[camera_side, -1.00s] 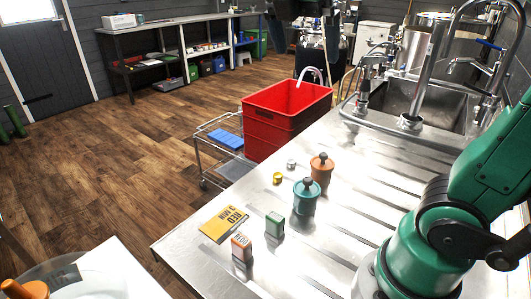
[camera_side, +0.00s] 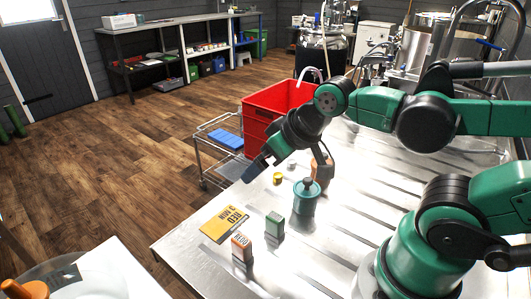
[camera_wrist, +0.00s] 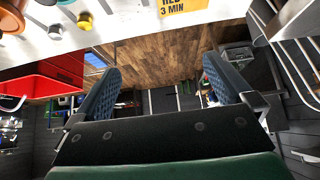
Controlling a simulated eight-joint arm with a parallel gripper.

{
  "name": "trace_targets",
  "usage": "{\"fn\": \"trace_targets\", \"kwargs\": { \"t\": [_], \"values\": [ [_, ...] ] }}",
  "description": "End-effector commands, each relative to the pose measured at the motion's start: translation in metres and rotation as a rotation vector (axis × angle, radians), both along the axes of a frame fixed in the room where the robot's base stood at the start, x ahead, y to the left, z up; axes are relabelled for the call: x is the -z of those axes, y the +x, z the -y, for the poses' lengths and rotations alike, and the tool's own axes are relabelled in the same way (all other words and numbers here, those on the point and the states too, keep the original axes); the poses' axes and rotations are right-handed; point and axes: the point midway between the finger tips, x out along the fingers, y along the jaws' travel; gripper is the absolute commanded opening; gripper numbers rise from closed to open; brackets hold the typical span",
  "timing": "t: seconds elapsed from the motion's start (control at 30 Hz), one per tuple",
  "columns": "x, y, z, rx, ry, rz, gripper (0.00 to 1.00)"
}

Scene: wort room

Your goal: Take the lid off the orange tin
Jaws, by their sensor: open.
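The orange tin (camera_side: 325,176) stands on the steel worktop behind the teal tin in the side view. My arm partly covers it there, so its lid is hidden; part of it shows at the top left edge of the wrist view (camera_wrist: 12,16).
The teal tin (camera_side: 306,198) stands close to the orange one. A red crate (camera_side: 262,118) is beyond.

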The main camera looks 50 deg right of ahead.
Motion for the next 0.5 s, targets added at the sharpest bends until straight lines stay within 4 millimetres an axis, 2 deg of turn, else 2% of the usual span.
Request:
{"fn": "trace_targets", "kwargs": {
  "t": [0.33,0.43,0.5],
  "values": [
    [-0.001,0.001,0.004,0.004,-0.009,-0.015,1.0],
    [-0.002,0.005,0.019,0.031,-0.028,-0.066,1.0],
    [-0.002,0.009,0.039,0.06,-0.044,-0.131,1.0]
  ]
}}
